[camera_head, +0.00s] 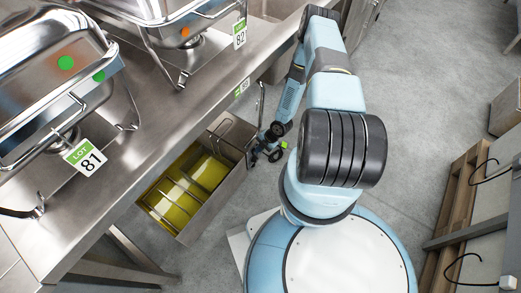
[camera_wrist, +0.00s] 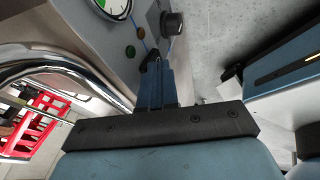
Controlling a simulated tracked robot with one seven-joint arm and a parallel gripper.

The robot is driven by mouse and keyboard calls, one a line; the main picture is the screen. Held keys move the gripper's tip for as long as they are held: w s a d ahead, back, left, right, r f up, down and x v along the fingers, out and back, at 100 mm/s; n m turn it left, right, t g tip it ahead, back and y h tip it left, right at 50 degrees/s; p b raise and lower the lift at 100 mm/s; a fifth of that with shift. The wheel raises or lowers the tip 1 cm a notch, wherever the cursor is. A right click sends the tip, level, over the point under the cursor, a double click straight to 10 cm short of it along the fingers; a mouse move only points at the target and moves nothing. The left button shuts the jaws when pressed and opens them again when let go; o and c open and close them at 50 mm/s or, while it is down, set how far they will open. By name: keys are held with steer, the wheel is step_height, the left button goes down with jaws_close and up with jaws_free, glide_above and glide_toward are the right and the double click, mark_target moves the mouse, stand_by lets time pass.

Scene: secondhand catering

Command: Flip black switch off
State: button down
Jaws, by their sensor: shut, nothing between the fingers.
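My gripper (camera_head: 267,151) is shut and empty, beside the end face of a steel fryer (camera_head: 216,206) with yellow oil in it. In the wrist view the narrow shut fingertips (camera_wrist: 152,62) point at the fryer's grey control panel (camera_wrist: 118,62). They are at or very near it; I cannot tell whether they touch. The panel carries a round dial (camera_wrist: 112,6), an orange light (camera_wrist: 141,33), a green light (camera_wrist: 130,52) and a black knob (camera_wrist: 172,24). I cannot make out a separate black switch; the dark fingertips may cover it.
A steel counter (camera_head: 190,103) with chafing dishes (camera_head: 45,70) and lot tags runs along the left. A bent chrome rail (camera_wrist: 70,58) and a red crate (camera_wrist: 40,125) lie left in the wrist view. Wooden pallets (camera_head: 455,195) stand at the right.

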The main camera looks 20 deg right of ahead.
stand_by(0.3)
steer(key=s+d+r, duration=0.7)
steer(key=d, duration=0.1)
steer(key=shift+d+r, duration=0.2)
steer(key=shift+r, duration=0.15)
stand_by(0.5)
